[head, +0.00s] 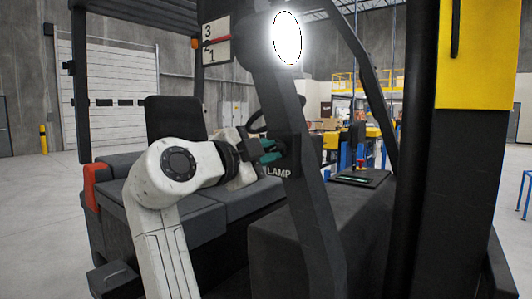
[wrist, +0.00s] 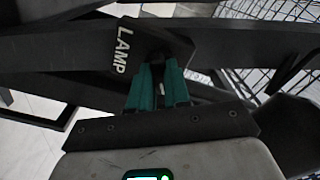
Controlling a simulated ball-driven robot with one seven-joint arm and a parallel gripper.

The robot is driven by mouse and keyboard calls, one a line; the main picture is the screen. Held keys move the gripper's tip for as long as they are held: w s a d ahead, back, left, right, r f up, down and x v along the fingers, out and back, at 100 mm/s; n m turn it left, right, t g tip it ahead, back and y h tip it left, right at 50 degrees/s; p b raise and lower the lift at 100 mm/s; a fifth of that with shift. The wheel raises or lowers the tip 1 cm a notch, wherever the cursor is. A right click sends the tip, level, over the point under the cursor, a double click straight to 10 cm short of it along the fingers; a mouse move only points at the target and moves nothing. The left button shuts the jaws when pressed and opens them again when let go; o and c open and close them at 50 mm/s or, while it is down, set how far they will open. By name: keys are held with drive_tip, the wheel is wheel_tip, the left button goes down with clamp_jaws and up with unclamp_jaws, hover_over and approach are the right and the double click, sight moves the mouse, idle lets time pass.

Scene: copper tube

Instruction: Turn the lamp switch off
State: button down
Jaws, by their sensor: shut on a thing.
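The lamp (head: 288,38) at the top of the dark post glows bright white. A dark switch box with a white LAMP label (head: 279,172) is fixed on the post below it; the label also shows in the wrist view (wrist: 122,50). My gripper (head: 273,153) reaches the box from the left in the head view. In the wrist view its teal fingers (wrist: 158,88) are shut on the small dark lamp switch (wrist: 158,67), which is mostly hidden between the fingertips. The switch's position cannot be made out.
The post (head: 318,225) belongs to a forklift-like vehicle with dark seats (head: 225,195) behind my arm. A steering wheel (head: 262,118) is close behind the gripper. A dark console (head: 285,250) stands at lower right. Open floor lies at the far left.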

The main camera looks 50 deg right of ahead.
drive_tip(key=n, duration=0.5)
drive_tip(key=shift+n, duration=0.4)
drive_tip(key=n, duration=0.6)
drive_tip(key=shift+p, duration=0.4)
drive_tip(key=c, duration=1.1)
unclamp_jaws()
drive_tip(key=shift+a, duration=0.1)
drive_tip(key=a+b, duration=0.1)
drive_tip(key=a, duration=0.4)
drive_tip(key=a+b, duration=0.1)
drive_tip(key=a, duration=0.4)
drive_tip(key=shift+s+a+b, duration=0.2)
drive_tip(key=shift+a+b, duration=0.15)
